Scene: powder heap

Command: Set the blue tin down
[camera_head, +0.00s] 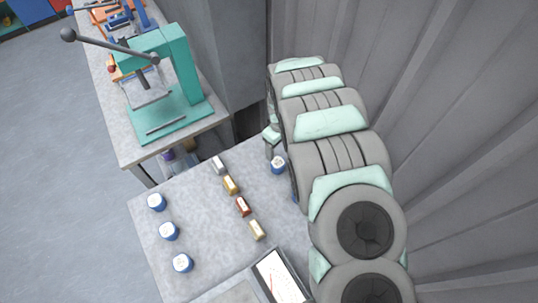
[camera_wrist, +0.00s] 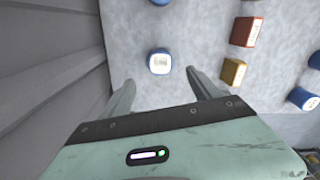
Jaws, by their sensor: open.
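A blue tin with a pale lid (camera_head: 279,164) stands upright on the grey table, at the left side of my arm in the head view. In the wrist view the tin (camera_wrist: 160,62) is just beyond the gap between my fingertips, with nothing gripping it. My gripper (camera_wrist: 160,78) is open and empty, one finger to each side of the gap. In the head view my gripper is mostly hidden behind the arm.
Three similar tins (camera_head: 169,231) stand in a row at the table's left. A line of small blocks (camera_head: 243,206) runs down the middle. A tablet-like panel (camera_head: 279,277) lies at the front. A green press (camera_head: 165,85) stands on the neighbouring bench. A corrugated wall (camera_head: 450,110) rises at right.

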